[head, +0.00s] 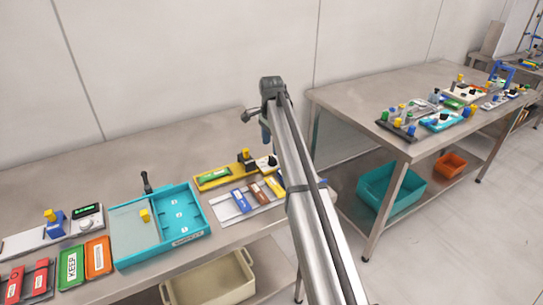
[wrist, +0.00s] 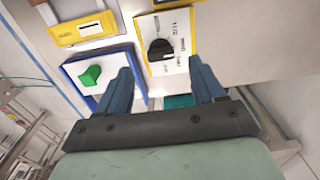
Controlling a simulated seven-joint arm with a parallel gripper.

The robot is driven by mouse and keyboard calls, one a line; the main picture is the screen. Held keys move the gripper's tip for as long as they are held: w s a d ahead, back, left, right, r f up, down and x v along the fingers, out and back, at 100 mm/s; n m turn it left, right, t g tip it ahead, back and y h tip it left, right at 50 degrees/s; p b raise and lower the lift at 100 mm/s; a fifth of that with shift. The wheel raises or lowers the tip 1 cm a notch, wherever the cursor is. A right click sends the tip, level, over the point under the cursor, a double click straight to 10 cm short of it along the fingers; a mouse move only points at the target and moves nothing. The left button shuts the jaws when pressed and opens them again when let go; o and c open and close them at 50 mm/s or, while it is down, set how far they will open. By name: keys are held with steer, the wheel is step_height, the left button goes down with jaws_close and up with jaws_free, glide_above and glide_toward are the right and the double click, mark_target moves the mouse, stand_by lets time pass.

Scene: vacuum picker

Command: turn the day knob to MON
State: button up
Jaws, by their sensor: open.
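The knob panel (wrist: 181,28) is white with a yellow edge and small print in the wrist view. A round black knob (wrist: 160,49) stands on it, with labels around it too small and tilted to read for certain. I cannot tell which label the knob points at. My gripper (wrist: 160,74) is open, its two blue fingers apart. The black knob shows beyond the gap between the fingertips, and nothing is held. In the head view my gripper (head: 265,132) hangs above the back of the near table, largely hidden by my arm.
A green knob (wrist: 90,75) on a white panel with a blue base sits close to the left finger. A yellow unit (wrist: 85,28) lies behind it. A turquoise tray (head: 206,222) stands on the near table. A second table with several devices stands at right.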

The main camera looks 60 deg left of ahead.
mark_target(272, 158)
steer(key=shift+f, duration=2.8)
steer(key=shift+c, duration=0.2)
steer(key=c, duration=1)
